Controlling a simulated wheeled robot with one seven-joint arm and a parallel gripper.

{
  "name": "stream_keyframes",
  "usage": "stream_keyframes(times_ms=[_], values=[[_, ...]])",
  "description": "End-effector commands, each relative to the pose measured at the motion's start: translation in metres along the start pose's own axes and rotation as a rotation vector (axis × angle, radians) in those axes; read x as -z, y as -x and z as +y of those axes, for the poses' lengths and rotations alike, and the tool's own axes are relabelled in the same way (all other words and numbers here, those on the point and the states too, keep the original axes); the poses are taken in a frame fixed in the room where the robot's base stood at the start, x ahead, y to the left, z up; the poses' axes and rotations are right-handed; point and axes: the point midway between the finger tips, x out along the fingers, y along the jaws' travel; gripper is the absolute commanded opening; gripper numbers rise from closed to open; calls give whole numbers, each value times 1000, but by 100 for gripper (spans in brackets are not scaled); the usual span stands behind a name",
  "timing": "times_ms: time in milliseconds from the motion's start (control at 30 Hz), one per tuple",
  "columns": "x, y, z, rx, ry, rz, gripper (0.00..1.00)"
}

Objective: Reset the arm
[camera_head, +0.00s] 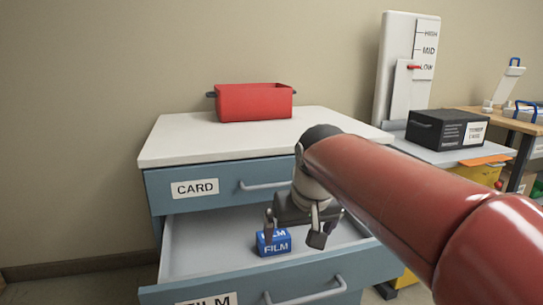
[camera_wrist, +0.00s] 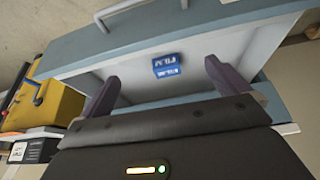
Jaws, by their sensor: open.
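My gripper (camera_head: 300,232) is open and empty. It hangs over the open drawer marked FILM (camera_head: 190,272) of a blue cabinet with a white top. A blue box marked FILM (camera_head: 273,243) lies in the drawer, just behind the gripper's left finger in the head view. In the wrist view the box (camera_wrist: 168,65) shows on the white drawer floor beyond and between the two spread fingers (camera_wrist: 160,88), apart from both. My red arm reaches in from the right and hides part of the drawer's right side.
A closed drawer marked CARD (camera_head: 221,188) is just above the open one. A red bin (camera_head: 254,102) stands on the cabinet top (camera_head: 180,140). To the right are a black toner case (camera_head: 445,129) and an upright gauge with a red lever (camera_head: 412,68). The cabinet top's left part is clear.

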Motion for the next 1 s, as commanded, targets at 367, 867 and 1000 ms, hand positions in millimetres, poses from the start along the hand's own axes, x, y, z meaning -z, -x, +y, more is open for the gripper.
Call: stream_keyframes(times_ms=[367, 867, 1000], values=[[-111, 0, 38, -50, -102, 39, 100], [-234, -34, 55, -97, -209, 80, 100], [-234, -34, 55, -96, -208, 79, 100]])
